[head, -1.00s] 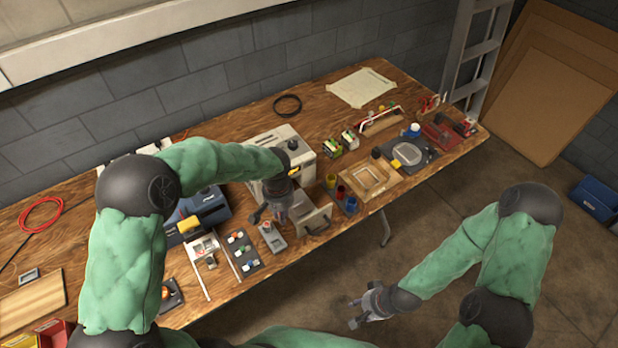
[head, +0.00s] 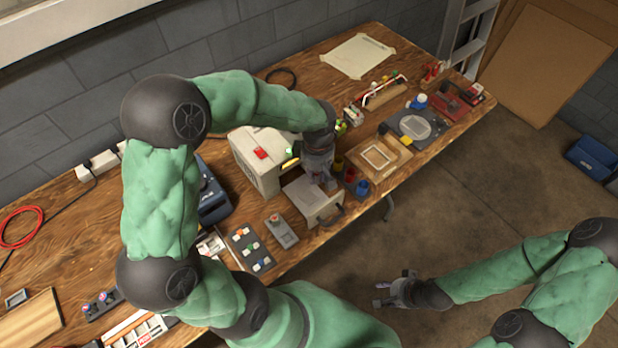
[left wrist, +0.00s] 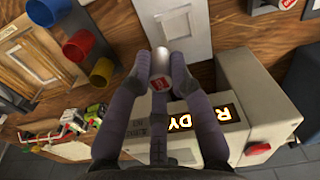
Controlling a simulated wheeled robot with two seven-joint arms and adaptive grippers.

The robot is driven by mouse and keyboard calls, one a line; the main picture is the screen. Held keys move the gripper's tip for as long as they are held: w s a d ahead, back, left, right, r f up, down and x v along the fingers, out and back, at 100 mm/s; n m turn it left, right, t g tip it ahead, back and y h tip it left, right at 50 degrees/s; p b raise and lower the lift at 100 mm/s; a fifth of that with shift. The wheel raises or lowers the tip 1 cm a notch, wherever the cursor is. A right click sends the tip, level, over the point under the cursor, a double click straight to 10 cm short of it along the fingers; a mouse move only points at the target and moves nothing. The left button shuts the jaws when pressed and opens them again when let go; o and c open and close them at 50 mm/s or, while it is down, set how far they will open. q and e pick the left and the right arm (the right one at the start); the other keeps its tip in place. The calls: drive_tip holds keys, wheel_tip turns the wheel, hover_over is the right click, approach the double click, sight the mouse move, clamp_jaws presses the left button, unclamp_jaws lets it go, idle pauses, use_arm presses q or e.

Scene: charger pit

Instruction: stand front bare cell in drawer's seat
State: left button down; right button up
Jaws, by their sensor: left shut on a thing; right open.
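My left gripper (head: 322,182) is over the grey drawer (head: 300,196), which stands out from the front of the cream charger (head: 256,178). In the left wrist view its fingers (left wrist: 160,62) are shut on a silver cell (left wrist: 160,80) with a red and white end facing the camera. The cell's far end points at the pale drawer top (left wrist: 185,30). I cannot tell whether it touches the drawer; the seat is hidden behind the cell and fingers. My right gripper (head: 400,290) is open and empty, off the table's front edge, above the floor.
Blue, red and yellow cups (left wrist: 78,45) stand close beside the drawer, with a wooden frame (head: 378,160) beyond. A grey box with a red button (head: 281,231) sits left of the drawer. The charger's lit READY panel (left wrist: 205,115) is close to the left fingers.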

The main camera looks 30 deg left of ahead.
use_arm(q)
drive_tip(key=shift+s+a+f+n+b, duration=0.3)
drive_tip(key=shift+f+n+b, duration=0.45)
drive_tip(key=shift+n, duration=0.2)
drive_tip(key=shift+s+a+f+n+b, duration=0.25)
drive_tip(key=shift+s+f+n+b, duration=0.1)
drive_tip(key=shift+f+n+b, duration=0.45)
drive_tip(key=shift+s+a+f+n+b, duration=0.3)
drive_tip(key=shift+f+n+b, duration=0.3)
drive_tip(key=shift+f+n, duration=0.35)
drive_tip(key=shift+f+b, duration=0.7)
drive_tip(key=shift+f+b, duration=0.75)
drive_tip(key=shift+b, duration=0.05)
drive_tip(key=c, duration=1)
unclamp_jaws()
drive_tip(key=shift+c, duration=0.2)
wheel_tip(320, 180, up, 7)
drive_tip(key=p, duration=0.4)
drive_tip(key=shift+p, duration=0.4)
drive_tip(key=shift+r, duration=0.1)
